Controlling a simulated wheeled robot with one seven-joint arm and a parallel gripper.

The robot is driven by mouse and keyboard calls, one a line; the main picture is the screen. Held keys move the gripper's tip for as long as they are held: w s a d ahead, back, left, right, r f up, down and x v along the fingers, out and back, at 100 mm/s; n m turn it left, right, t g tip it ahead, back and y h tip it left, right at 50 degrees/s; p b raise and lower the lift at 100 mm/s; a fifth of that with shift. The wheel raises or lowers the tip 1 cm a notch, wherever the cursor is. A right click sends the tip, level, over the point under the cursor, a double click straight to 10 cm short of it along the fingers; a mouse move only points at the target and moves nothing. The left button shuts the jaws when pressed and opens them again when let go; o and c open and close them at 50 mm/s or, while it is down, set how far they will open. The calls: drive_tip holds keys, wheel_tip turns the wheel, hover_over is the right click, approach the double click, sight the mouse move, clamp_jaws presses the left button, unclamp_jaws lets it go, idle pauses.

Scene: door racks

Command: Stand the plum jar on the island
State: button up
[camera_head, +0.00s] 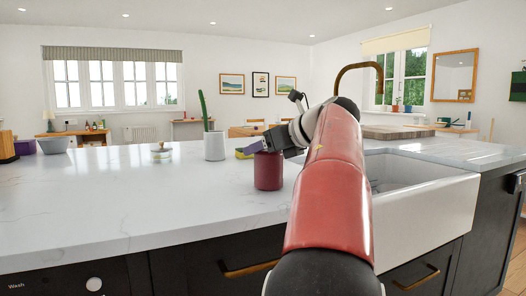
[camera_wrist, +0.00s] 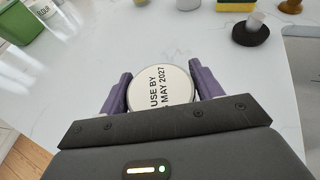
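The plum jar (camera_head: 268,172) is a dark red-purple cylinder. It stands upright on the white marble top of the island (camera_head: 120,205), near the front edge and left of the sink. In the wrist view its pale round lid (camera_wrist: 163,88) faces the camera, printed with a use-by date. My gripper (camera_wrist: 163,88) has its two purple fingers on opposite sides of the lid, apparently touching it. In the head view my gripper (camera_head: 268,150) is at the jar's top, partly hidden by my red arm. The base looks to be on the counter, but exact contact is hard to tell.
A potted cactus (camera_head: 214,145) stands left of and behind the jar, with a sponge (camera_head: 243,154) near it. A lidded glass dish (camera_head: 161,153) is farther left. The white sink (camera_head: 430,205) opens on the right. The front left counter is clear.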

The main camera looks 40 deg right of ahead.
drive_tip(key=o, duration=0.4)
drive_tip(key=p+v, duration=0.1)
drive_tip(key=v, duration=1.1)
idle(0.3)
